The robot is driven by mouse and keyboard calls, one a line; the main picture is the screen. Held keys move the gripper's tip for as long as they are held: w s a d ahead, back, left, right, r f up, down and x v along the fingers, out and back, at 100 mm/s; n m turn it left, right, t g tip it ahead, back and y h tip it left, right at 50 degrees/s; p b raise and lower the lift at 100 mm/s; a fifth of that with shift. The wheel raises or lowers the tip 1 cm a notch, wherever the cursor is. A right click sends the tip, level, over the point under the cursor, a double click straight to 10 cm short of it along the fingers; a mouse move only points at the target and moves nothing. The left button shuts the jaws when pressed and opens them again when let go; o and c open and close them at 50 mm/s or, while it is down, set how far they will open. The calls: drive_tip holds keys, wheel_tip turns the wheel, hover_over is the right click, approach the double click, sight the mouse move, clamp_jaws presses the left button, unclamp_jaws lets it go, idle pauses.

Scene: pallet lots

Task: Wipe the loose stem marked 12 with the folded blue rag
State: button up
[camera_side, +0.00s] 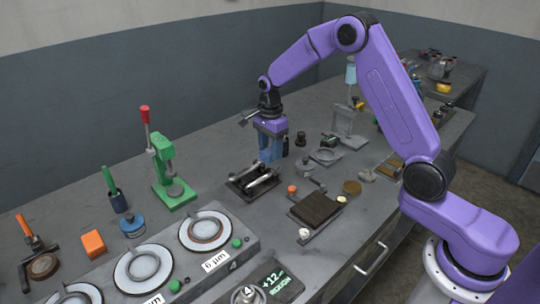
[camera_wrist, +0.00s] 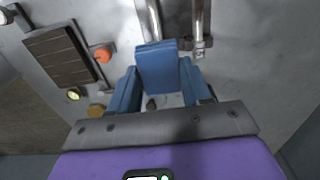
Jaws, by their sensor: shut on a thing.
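My gripper (camera_side: 269,152) points down over the bench, behind the dark cradle (camera_side: 238,186). In the wrist view its blue fingers (camera_wrist: 158,72) are shut on the folded blue rag (camera_wrist: 158,58). Two metal stems lie side by side on the cradle, a front one (camera_side: 263,181) and a rear one (camera_side: 244,172). In the wrist view one stem (camera_wrist: 149,16) ends at the rag's edge; I cannot tell whether they touch. The other stem (camera_wrist: 199,22) lies to its right with a small pale mark near its end, too small to read. Which stem bears 12 is unclear.
A green press (camera_side: 165,172) stands left of the cradle. A dark slatted tray (camera_side: 316,209) and an orange knob (camera_side: 292,189) lie to its right. Lapping plates (camera_side: 143,268) fill the front left.

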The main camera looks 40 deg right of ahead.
sight(264, 161)
drive_tip(key=shift+r, duration=1.4)
drive_tip(key=shift+d, duration=0.65)
drive_tip(key=shift+d+f, duration=0.1)
drive_tip(key=shift+f, duration=3.45)
drive_tip(key=shift+a+f, duration=0.5)
drive_tip(key=shift+a, duration=1.55)
drive_tip(key=shift+d, duration=2.05)
drive_tip(key=shift+r, duration=4)
